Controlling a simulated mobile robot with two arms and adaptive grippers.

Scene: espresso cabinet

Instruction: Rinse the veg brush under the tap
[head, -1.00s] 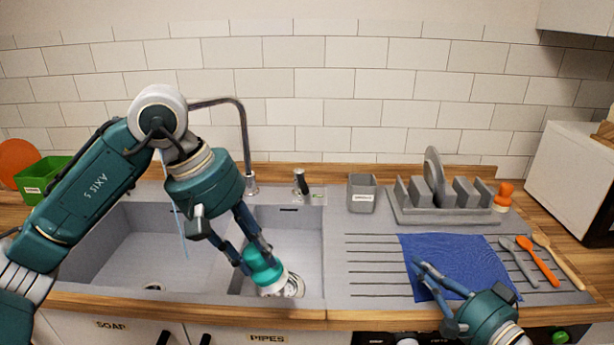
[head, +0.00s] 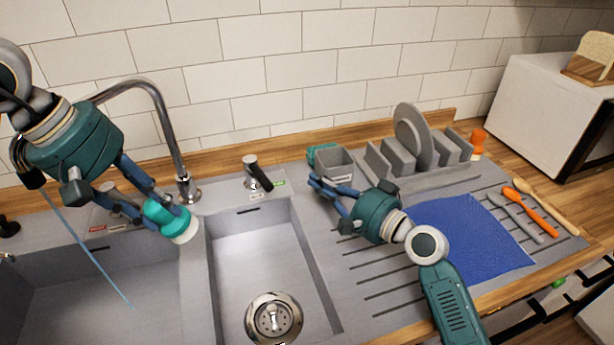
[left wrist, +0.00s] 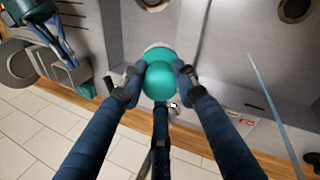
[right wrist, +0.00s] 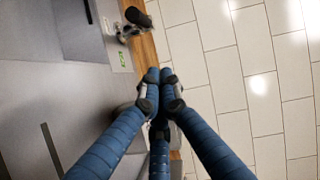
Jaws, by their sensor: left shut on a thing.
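The veg brush, teal on top with a pale bristle end (head: 165,215), is gripped in my left gripper (head: 155,212). It is above the counter and divider left of the small basin, near the tap's base. It also shows between the fingertips in the left wrist view (left wrist: 158,80). The curved metal tap (head: 165,120) rises behind it, its spout end hidden by my left arm. A thin blue water stream (head: 90,255) falls into the left basin, apart from the brush.
A dark-handled lever (head: 260,175) with a green label stands behind the small basin (head: 262,255). Utensils (head: 530,210) lie at the right.

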